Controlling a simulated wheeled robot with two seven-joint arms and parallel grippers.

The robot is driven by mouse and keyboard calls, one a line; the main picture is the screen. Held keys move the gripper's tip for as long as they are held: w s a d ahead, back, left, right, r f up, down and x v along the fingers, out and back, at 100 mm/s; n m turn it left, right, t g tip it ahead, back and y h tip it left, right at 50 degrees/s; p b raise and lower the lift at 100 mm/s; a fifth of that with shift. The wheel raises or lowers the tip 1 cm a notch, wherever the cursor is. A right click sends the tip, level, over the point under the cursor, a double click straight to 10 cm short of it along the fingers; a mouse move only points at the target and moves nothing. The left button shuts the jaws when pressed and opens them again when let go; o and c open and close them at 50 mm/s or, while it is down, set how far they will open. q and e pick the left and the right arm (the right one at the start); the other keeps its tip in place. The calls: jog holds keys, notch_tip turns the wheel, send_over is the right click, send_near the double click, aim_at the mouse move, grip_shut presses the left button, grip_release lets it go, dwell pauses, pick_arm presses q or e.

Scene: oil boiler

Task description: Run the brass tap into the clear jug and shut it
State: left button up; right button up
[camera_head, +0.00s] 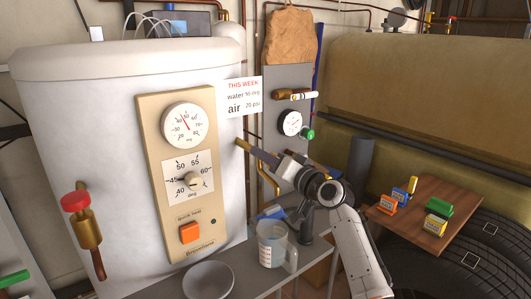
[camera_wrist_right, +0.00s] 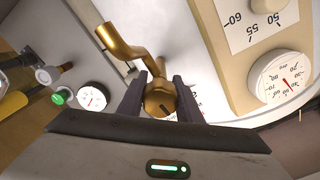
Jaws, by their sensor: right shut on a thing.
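The brass tap (camera_wrist_right: 118,42) has a bent spout and a round knob (camera_wrist_right: 160,100). In the right wrist view the knob sits between the two dark fingers of my right gripper (camera_wrist_right: 158,88), which is shut on it. In the head view the right gripper (camera_head: 256,152) reaches to the tap at the boiler's right side and partly hides it. The bent brass spout (camera_head: 268,183) shows below the fingers. The clear jug (camera_head: 270,246), with markings and a handle, stands upright on the grey shelf, lower in the picture than the spout. I see no stream of water. My left gripper is not in view.
The white boiler (camera_head: 90,110) fills the left, with a dial panel (camera_head: 150,160) and a red-topped valve (camera_head: 82,215). A grey bowl (camera_head: 208,280) sits left of the jug on the shelf (camera_head: 238,262). A wooden board (camera_head: 420,212) with coloured blocks is at right.

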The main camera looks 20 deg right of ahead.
jog(key=shift+m, duration=0.6)
jog(key=shift+f+p, duration=0.1)
jog(key=shift+p, duration=0.2)
jog(key=o, duration=1)
jog(key=shift+o, duration=0.2)
jog(key=shift+s, duration=0.1)
jog(key=v, duration=1)
